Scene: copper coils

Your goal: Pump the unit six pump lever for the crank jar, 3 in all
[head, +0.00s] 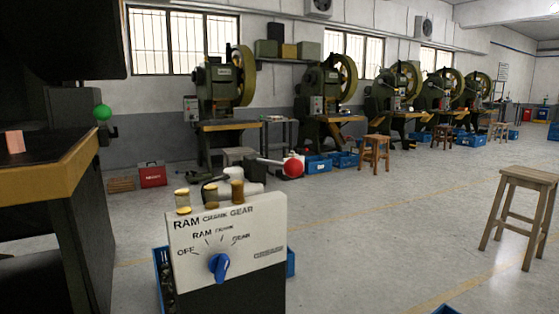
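A pump unit with a white front panel (185,235) stands in the near middle of the head view. The panel carries the words RAM, CRANK and GEAR along its top. A blue selector knob (219,267) sits below the dial marks OFF, RAM, CRANK and GEAR; its tip points up, roughly at CRANK. Three small amber jars stand on top: one above RAM (182,197), one above CRANK (210,195) and one above GEAR (237,192). Their fill levels are too small to tell. A pale lever ending in a red ball (293,166) sticks out behind them to the right. Neither gripper shows.
A dark machine with a wood-edged table (60,182) and a green ball (102,112) fills the left side. Blue bins flank the unit's base. A wooden stool (527,178) stands at right. Green presses (226,85) line the back.

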